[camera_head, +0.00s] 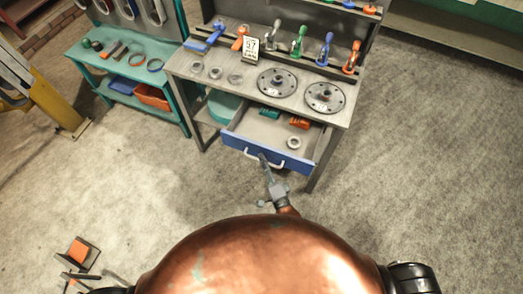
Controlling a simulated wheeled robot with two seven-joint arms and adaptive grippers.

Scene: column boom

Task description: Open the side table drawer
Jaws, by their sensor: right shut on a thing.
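The side table (190,68) is grey with a worn top. Its blue-fronted drawer (298,163) is pulled out, with its inside showing. A pale bar handle (248,154) runs along the drawer front. My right gripper (264,160) reaches up from below and is shut on this handle, its fingers partly covering it. Inside the drawer lie an orange item (299,123), a teal item (269,112) and a grey ring (293,143). Dark thin parts, apparently my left gripper (76,279), show small at the lower left; their opening is unclear.
Two round plates (277,83) (324,97), rings, coloured clamps and a number card (250,48) stand on the table. A teal bench (97,64) adjoins it at left. A yellow post (50,100) stands farther left. The concrete floor before the drawer is mostly clear.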

